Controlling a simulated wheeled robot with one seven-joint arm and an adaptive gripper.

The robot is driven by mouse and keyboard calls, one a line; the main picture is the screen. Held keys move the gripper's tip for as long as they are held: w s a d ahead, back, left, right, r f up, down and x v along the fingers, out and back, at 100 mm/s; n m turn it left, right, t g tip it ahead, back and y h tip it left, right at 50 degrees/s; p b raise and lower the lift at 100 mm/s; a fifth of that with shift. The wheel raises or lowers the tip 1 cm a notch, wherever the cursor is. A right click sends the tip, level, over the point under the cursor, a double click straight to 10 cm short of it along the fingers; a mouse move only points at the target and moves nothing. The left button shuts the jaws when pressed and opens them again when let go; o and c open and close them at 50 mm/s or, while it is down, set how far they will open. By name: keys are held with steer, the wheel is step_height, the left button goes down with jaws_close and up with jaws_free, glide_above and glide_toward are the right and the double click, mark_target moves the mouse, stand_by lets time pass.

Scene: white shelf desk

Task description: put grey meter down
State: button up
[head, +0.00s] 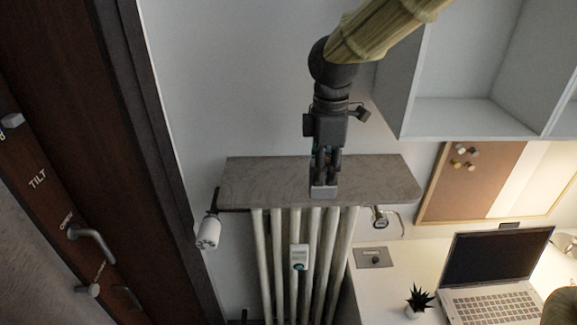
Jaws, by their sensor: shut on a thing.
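The grey meter (324,192) is a small light-grey block at the front edge of the shelf board above the radiator in the head view. My gripper (325,178) points down and is shut on the meter. The grey-brown shelf board (255,180) lies behind and under it. I cannot tell whether the meter touches the board or hangs just above it. The fingers hide the meter's upper part.
A white radiator (278,260) with a small white device (299,257) stands below the board. A white valve (208,232) is at left. A desk at right holds a laptop (500,265) and a plant (419,300). The board is clear on both sides.

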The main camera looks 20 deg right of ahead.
steer(key=w+a+p, duration=0.1)
steer(key=w+p, duration=0.1)
steer(key=w, duration=0.1)
steer(key=w+a+f+p, duration=0.1)
steer(key=w+a+p, duration=0.1)
steer(key=w, duration=0.2)
steer(key=w+a+f+p, duration=0.1)
steer(key=w+a+p, duration=0.1)
steer(key=w, duration=0.2)
steer(key=shift+w+f, duration=0.1)
step_height(320, 180, down, 2)
steer(key=shift+w+f+p, duration=0.1)
steer(key=shift+p, duration=0.55)
steer(key=shift+f, duration=0.2)
steer(key=o, duration=1.1)
steer(key=shift+r, duration=0.3)
step_height(320, 180, up, 12)
steer(key=b, duration=0.5)
steer(key=shift+f, duration=0.1)
